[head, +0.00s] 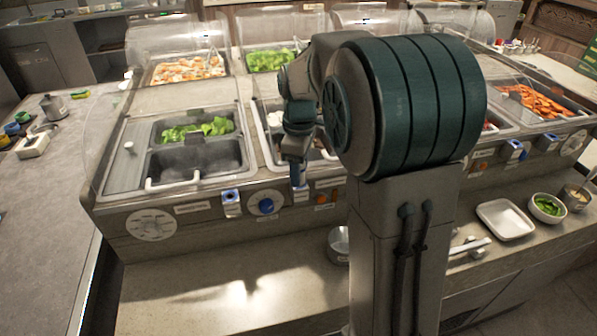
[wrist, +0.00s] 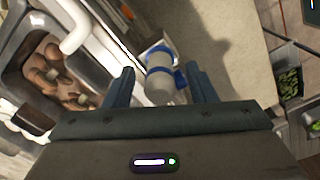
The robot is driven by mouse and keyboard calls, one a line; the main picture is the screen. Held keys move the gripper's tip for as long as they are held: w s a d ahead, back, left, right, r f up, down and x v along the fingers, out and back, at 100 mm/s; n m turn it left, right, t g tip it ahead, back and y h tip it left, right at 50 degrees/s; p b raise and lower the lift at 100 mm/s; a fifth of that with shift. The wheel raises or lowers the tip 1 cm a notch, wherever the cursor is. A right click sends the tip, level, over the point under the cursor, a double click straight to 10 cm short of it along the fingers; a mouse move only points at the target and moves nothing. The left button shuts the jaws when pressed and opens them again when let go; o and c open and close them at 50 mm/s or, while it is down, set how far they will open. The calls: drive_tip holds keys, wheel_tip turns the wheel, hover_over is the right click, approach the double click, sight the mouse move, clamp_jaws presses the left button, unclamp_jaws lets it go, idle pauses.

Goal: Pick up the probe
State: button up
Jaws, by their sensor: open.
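The probe (wrist: 158,78) looks like a pale grey cylinder with blue bands in the wrist view. It sits at a small white holder on the front of the serving counter. My gripper (wrist: 160,68) is open, with one dark blue finger on each side of the probe and a visible gap at both sides. In the head view my gripper (head: 296,172) points down just above a small blue-and-white piece (head: 300,193) on the counter's front panel. My arm hides part of the counter there.
A similar blue-and-white holder (head: 231,203) and a blue knob (head: 265,206) are on the panel to the left. A well with brown food (wrist: 52,75) and a white handle (wrist: 75,25) lie close to my gripper. A white tray (head: 505,220) and a bowl of greens (head: 546,208) stand on the lower ledge.

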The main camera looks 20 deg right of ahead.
drive_tip(key=c, duration=1.1)
clamp_jaws()
drive_tip(key=shift+r, duration=0.15)
